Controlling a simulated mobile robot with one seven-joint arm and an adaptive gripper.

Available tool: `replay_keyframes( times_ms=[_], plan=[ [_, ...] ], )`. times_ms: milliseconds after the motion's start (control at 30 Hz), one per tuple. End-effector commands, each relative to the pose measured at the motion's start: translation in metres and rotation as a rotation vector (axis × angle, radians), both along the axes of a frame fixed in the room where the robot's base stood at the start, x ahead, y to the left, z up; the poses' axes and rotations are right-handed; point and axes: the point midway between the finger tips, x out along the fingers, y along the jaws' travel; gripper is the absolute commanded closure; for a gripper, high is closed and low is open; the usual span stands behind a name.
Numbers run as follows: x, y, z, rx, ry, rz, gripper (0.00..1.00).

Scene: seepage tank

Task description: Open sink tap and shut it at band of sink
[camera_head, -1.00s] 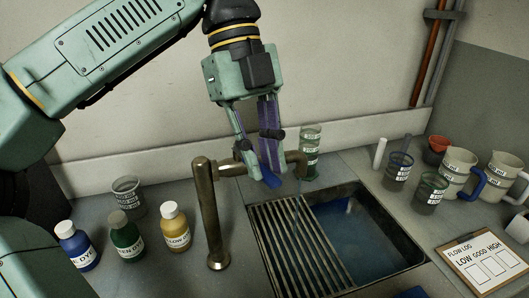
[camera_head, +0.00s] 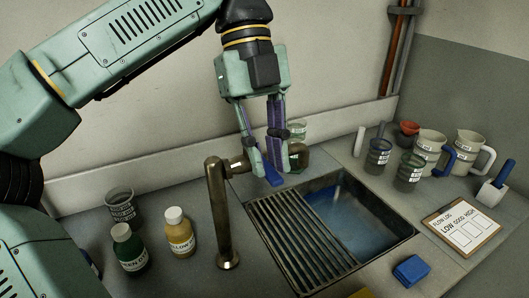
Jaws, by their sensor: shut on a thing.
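The sink tap (camera_head: 219,212) is a brass-coloured upright post on the counter left of the sink, with a horizontal arm reaching right at its top. My gripper (camera_head: 270,172) points down at that arm, its blue-tipped fingers shut on the tap part between them. The fingers hide most of the held part. The tap's curved end (camera_head: 299,157) shows just right of the fingers. The sink (camera_head: 394,236) is a sunken metal basin with a slatted rack (camera_head: 296,240) over its left half. Its open right half looks blue inside. I cannot make out a level band or a water stream.
A yellow dye bottle (camera_head: 180,233), a green dye bottle (camera_head: 129,250) and a grey cup (camera_head: 122,209) stand left of the tap. Beakers and jugs (camera_head: 430,153) stand back right.

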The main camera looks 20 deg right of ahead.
Motion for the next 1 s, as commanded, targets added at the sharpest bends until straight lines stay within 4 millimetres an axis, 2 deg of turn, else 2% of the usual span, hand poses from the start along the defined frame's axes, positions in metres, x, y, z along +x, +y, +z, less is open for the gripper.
replay_keyframes(
  times_ms=[600,633,900,1000],
  plan=[
    [0.0013,-0.0002,0.0001,0.004,-0.001,-0.009,1.00],
    [0.0014,-0.0002,0.0000,0.004,-0.001,-0.009,0.82],
    [0.0014,-0.0007,0.0000,0.002,0.000,-0.008,0.64],
    [0.0014,-0.0009,0.0000,0.002,0.000,-0.007,0.64]
  ],
)
